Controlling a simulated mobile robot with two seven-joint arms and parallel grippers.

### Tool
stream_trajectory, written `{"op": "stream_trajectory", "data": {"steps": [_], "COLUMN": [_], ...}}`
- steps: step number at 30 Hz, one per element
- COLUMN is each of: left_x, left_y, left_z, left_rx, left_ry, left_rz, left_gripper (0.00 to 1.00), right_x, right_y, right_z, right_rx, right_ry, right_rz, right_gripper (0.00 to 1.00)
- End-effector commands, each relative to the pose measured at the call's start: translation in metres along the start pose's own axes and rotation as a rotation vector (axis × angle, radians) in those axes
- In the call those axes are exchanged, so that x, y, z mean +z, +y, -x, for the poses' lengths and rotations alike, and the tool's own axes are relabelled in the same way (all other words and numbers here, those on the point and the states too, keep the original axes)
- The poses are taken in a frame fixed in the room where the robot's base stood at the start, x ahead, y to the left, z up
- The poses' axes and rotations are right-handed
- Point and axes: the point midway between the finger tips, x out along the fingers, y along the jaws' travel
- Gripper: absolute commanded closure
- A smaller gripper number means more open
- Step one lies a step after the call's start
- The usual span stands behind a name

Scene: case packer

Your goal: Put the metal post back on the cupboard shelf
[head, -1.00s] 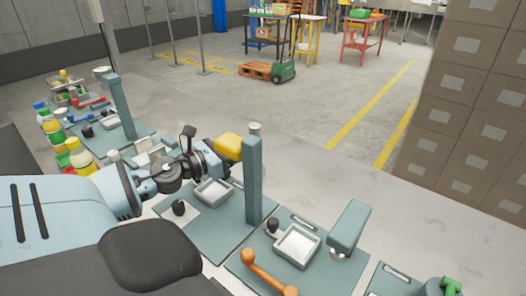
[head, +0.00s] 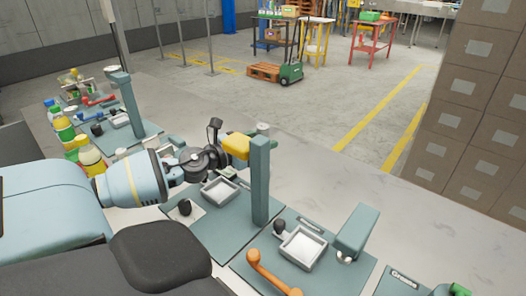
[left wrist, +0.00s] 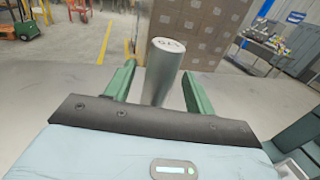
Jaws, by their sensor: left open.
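The metal post (left wrist: 163,70) is a plain grey cylinder with marks on its top face. In the left wrist view it stands between the two green fingers of my left gripper (left wrist: 159,72), which are spread with a gap on each side of it. In the head view only the post's round grey top (head: 263,128) shows, behind a teal column; its lower part is hidden. My right gripper is not in view. I cannot make out the cupboard shelf.
A grey tray (head: 303,248), an orange handle (head: 268,272) and a tilted teal arm (head: 356,230) lie right. Stacked brown cartons (head: 465,120) rise at right. Bare grey tabletop lies beyond the column.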

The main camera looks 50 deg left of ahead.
Motion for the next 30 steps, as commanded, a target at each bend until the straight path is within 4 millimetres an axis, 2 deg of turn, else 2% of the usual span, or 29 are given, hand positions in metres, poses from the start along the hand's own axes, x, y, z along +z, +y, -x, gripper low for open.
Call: {"op": "stream_trajectory", "data": {"steps": [9,21,30], "left_x": [0.002,0.000,0.000], "left_y": [0.001,0.001,0.001], "left_z": [-0.023,-0.027,-0.027], "left_rx": [0.000,0.000,-0.001], "left_ry": [-0.003,0.000,0.000], "left_rz": [0.001,0.000,0.000], "left_gripper": [0.46,0.46,0.85], "right_x": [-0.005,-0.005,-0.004], "right_y": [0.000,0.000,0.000], "right_z": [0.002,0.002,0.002], "right_rx": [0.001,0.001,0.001], "right_ry": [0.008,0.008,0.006], "right_rz": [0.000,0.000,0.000], "right_gripper": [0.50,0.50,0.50]}}
